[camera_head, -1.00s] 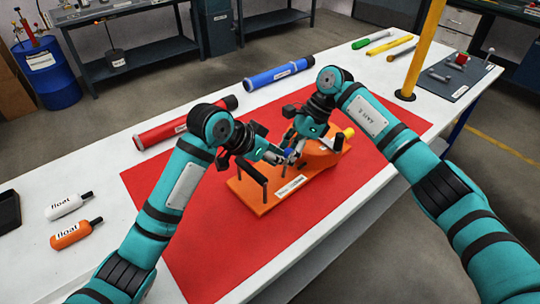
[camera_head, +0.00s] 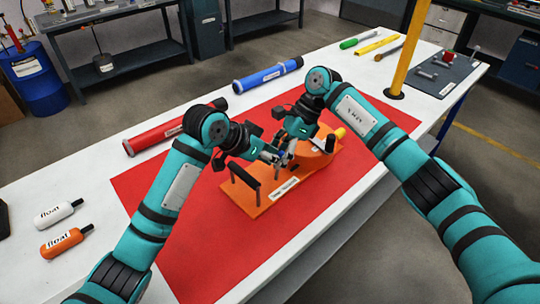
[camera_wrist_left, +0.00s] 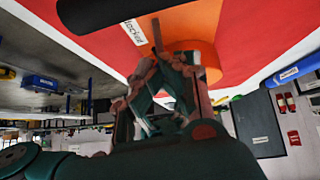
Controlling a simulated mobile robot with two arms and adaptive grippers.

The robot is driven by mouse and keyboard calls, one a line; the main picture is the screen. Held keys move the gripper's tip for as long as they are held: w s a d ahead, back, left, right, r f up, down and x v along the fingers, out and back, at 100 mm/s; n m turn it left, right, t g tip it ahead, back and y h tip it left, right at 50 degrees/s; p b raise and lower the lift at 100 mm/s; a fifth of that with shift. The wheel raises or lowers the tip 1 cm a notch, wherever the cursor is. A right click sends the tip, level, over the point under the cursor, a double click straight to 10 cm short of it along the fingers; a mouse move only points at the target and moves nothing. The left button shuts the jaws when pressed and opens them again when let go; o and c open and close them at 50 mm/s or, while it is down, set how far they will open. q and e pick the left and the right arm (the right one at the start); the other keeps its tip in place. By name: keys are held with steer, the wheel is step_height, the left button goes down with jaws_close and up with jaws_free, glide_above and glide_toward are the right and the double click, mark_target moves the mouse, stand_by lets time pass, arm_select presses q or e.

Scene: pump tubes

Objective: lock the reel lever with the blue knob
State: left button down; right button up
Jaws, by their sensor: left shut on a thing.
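The orange reel fixture (camera_head: 265,195) stands on the red mat with black posts and a white label on its front edge. My left gripper (camera_head: 274,157) is at the middle of the fixture, shut on the reel lever; the blue knob is mostly hidden by the fingers. In the left wrist view the fingers (camera_wrist_left: 150,95) close near a thin brownish lever (camera_wrist_left: 157,37), beside a label reading "locked" (camera_wrist_left: 134,32). My right gripper (camera_head: 291,148) is close behind the left one; its fingertips are too small and covered to tell open or shut.
The red mat (camera_head: 215,245) is clear in front. A red tube (camera_head: 160,138) and a blue tube (camera_head: 268,75) lie behind. White (camera_head: 55,214) and orange (camera_head: 62,243) floats lie at the left. A yellow pole (camera_head: 410,50) stands at the right.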

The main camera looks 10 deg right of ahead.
arm_select(q)
steer(key=shift+s+f, duration=0.1)
steer(key=shift+f, duration=0.1)
arm_select(e)
steer(key=shift+a+r, duration=0.2)
steer(key=shift+r, duration=0.05)
